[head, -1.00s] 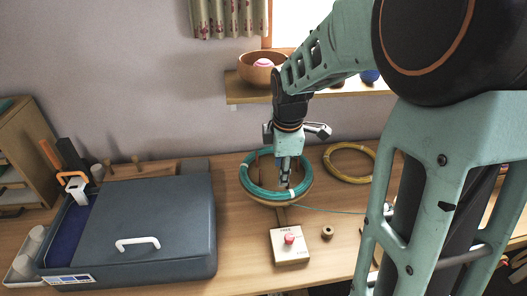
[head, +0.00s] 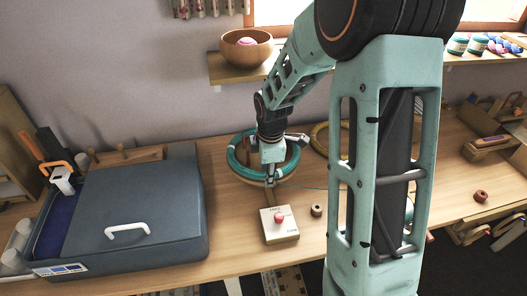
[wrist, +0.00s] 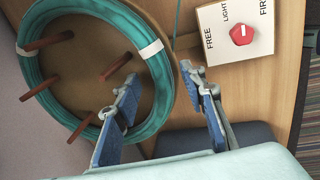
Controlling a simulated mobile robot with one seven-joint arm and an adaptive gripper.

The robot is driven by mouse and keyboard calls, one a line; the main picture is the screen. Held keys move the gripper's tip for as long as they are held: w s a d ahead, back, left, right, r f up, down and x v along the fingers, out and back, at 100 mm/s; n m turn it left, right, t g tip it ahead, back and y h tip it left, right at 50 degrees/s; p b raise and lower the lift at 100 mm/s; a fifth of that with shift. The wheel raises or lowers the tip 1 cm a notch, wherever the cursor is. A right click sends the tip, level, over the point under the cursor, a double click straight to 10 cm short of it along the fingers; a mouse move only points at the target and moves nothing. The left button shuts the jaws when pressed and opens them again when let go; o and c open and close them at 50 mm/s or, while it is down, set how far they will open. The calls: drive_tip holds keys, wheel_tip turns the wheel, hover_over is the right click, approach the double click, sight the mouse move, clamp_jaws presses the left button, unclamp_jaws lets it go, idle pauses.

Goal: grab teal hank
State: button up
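The teal hank (head: 236,163) is a ring with white ties, lying around upright wooden pegs on a round wooden stand (wrist: 95,75). In the wrist view the hank (wrist: 160,75) fills the left side. My gripper (wrist: 168,108) is open, with one blue-padded finger over the ring's inner side and the other outside it. The ring's side runs between the fingers; I cannot tell how far above it they are. In the head view my gripper (head: 271,180) is at the hank's front side, and my arm hides part of the ring.
A box with a red knob (wrist: 242,34), marked FREE and LIGHT, stands just in front of the stand. A small wooden spool (head: 316,210) is beside it. A yellow ring (head: 320,140) lies behind, partly hidden by my arm. A large grey lidded case (head: 130,205) is at left.

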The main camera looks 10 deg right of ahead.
clamp_jaws()
idle(0.3)
drive_tip(key=shift+r, duration=0.1)
